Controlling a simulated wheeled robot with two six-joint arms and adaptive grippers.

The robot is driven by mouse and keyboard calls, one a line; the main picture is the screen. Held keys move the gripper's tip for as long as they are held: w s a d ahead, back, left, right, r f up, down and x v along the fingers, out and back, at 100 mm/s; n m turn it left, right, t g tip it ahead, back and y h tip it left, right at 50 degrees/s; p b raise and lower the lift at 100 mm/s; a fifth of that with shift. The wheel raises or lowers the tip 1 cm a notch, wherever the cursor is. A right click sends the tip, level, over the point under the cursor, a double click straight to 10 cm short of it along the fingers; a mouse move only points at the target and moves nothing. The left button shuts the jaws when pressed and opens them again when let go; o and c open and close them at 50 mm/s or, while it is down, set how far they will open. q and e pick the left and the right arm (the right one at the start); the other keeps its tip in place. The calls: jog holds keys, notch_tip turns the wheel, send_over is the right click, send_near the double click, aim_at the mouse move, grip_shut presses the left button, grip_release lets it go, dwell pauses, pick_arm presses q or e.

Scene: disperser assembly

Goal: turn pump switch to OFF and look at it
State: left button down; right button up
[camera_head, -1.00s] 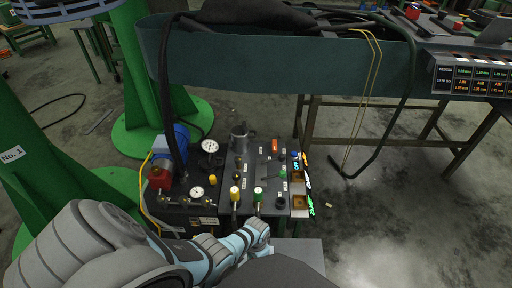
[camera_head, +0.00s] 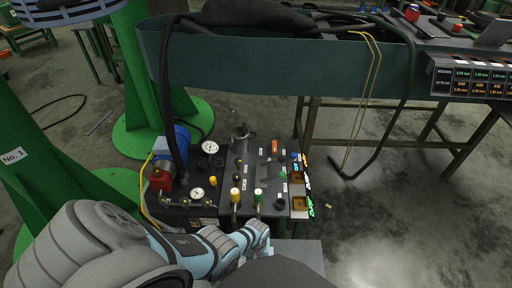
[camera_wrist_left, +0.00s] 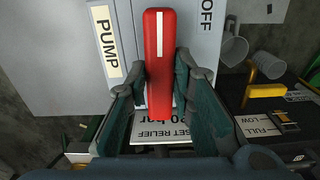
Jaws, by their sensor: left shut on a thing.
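The pump switch (camera_wrist_left: 160,62) is a red handle with a white line, seen in the left wrist view. It stands on a grey panel (camera_wrist_left: 55,50) between a PUMP label (camera_wrist_left: 106,43) and the word OFF (camera_wrist_left: 206,15). Its white line points up in the picture, and OFF is to its upper right. My left gripper (camera_wrist_left: 156,98) is shut on the red handle, one finger on each side. In the head view my left arm reaches in from the lower left and hides the switch. My right gripper is not in view.
A green column (camera_head: 140,80) stands behind left. Open floor (camera_head: 400,220) is to the right.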

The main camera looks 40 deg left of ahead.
pick_arm(q)
jog(key=shift+n, duration=0.4)
jog(key=c, duration=1.4)
grip_release()
jog(key=shift+w+r, duration=0.1)
jog(key=shift+r, duration=0.45)
notch_tip(320, 180, up, 11)
